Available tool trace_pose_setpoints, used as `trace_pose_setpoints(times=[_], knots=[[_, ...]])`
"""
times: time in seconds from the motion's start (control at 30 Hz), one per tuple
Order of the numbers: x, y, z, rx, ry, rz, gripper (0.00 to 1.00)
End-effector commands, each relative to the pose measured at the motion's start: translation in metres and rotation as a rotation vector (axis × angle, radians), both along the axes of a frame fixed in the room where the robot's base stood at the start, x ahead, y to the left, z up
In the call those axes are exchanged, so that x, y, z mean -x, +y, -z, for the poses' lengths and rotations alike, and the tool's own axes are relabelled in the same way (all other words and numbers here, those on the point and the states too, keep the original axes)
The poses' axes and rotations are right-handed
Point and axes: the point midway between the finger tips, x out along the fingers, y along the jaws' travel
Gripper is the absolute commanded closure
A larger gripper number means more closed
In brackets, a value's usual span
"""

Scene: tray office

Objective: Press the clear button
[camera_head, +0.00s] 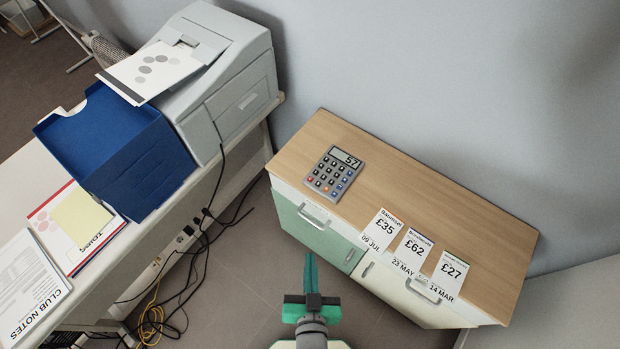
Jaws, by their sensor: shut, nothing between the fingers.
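A grey calculator (334,173) lies on the wooden top of a low cabinet, near its left end. Its display (345,158) reads 57. Its keys are mostly dark, with a few red, orange and blue ones; the labels are too small to read, so I cannot tell which is the clear button. My gripper (309,258) has green fingers and is shut and empty. In the picture it is below the calculator, in front of the cabinet, apart from both.
A white desk on the left bears a printer (240,95), a blue tray (125,150) and papers. Cables (200,235) hang between desk and cabinet.

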Motion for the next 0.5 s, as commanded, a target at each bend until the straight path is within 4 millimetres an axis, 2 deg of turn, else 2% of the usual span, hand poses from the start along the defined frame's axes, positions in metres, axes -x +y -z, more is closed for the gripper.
trace_pose_setpoints(times=[0.03,0.3,0.5], knots=[[-0.019,-0.001,0.005,-0.018,0.011,0.012,1.00],[-0.102,-0.008,0.028,-0.128,0.114,0.150,1.00],[-0.162,-0.012,0.024,-0.225,0.166,0.300,1.00]])
